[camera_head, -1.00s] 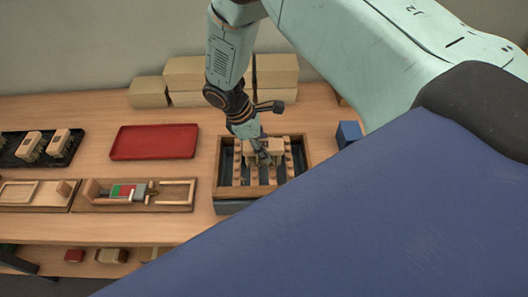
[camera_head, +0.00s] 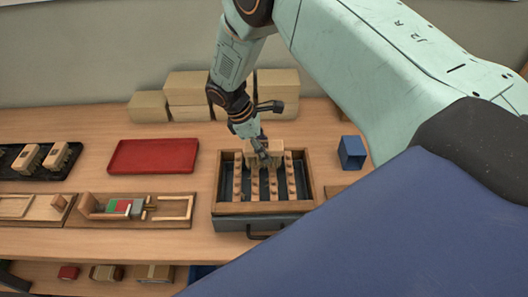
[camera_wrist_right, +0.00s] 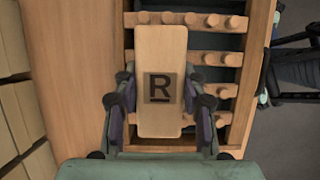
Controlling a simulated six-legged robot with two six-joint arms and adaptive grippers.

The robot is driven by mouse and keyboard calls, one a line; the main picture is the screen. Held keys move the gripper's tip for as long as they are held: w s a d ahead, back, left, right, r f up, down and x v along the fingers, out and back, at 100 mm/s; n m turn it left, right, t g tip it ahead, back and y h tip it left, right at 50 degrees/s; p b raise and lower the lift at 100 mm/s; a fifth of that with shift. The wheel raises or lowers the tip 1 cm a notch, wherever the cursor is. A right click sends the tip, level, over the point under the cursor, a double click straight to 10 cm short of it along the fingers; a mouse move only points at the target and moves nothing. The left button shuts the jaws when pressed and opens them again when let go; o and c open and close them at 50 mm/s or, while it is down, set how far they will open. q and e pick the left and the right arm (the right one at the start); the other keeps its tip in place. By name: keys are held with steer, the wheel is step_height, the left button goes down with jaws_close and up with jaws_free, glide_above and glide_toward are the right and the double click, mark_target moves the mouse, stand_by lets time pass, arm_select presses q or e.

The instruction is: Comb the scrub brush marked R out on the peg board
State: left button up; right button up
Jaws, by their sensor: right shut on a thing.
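The scrub brush marked R (camera_wrist_right: 161,58) shows its wooden back with a dark R in the right wrist view. My right gripper (camera_wrist_right: 160,100) is shut on its sides. In the head view the brush (camera_head: 257,158) is at the back of the peg board (camera_head: 308,190), with my right gripper (camera_head: 262,150) over it. The peg board is a wooden frame with rows of wooden pegs over a dark tray. The bristles are mostly hidden, so I cannot tell how deep they sit among the pegs. My left gripper is not in view.
A red tray (camera_head: 153,157) lies left of the peg board. Wooden jigs (camera_head: 172,221) sit at the front left, and a black rack (camera_head: 70,163) holds more brushes. Cardboard boxes (camera_head: 190,95) line the wall. A blue block (camera_head: 352,152) stands to the right.

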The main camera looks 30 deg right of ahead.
steer(key=shift+s+a+p, duration=0.4)
steer(key=shift+s+p, duration=0.3)
steer(key=shift+s, duration=0.05)
steer(key=shift+s+a+p, duration=0.45)
steer(key=shift+s, duration=0.25)
steer(key=shift+s+a+p, duration=0.45)
steer(key=shift+s, duration=0.25)
steer(key=shift+s+a+p, duration=0.3)
steer(key=shift+s+a, duration=0.1)
steer(key=shift+s, duration=0.25)
steer(key=shift+s+a+p, duration=0.25)
steer(key=shift+s+a, duration=0.1)
steer(key=shift+s, duration=0.3)
steer(key=shift+w+d+f+b, duration=0.1)
steer(key=shift+w+d+b, duration=0.15)
steer(key=shift+w, duration=0.2)
steer(key=shift+w+d+b, duration=0.25)
steer(key=shift+w+d, duration=0.1)
steer(key=shift+w, duration=0.2)
steer(key=shift+w+d+b, duration=0.25)
steer(key=shift+w+d, duration=0.05)
steer(key=shift+w, duration=0.25)
steer(key=shift+w+d, duration=0.15)
steer(key=shift+w, duration=0.15)
